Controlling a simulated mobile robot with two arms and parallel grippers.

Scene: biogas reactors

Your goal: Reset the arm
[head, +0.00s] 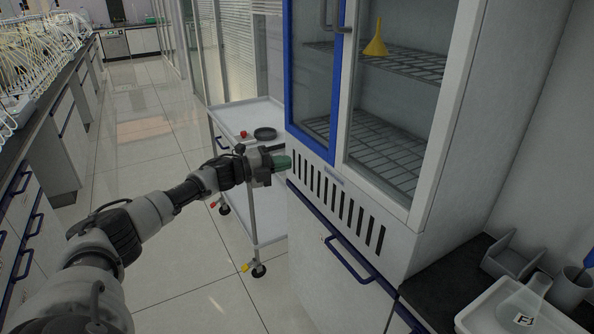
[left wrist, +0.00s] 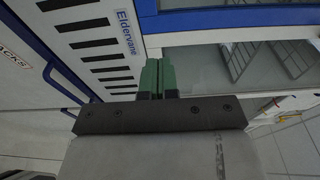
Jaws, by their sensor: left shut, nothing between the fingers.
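My left arm reaches in from the left in the head view, and its gripper (head: 284,161) is in front of the lower part of a tall glass-doored cabinet (head: 404,240). The green fingers also show in the left wrist view (left wrist: 157,76), pressed together with nothing between them. The cabinet's vented panel and glass lie beyond the fingers there. I cannot tell whether the fingertips touch the cabinet. My right gripper does not show in either view.
A white cart (head: 240,119) with a dark round dish (head: 265,134) and a small red object (head: 243,134) stands behind the gripper. A yellow funnel (head: 376,40) sits inside the cabinet. A tray with a flask (head: 522,305) is at the lower right. The tiled aisle is clear.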

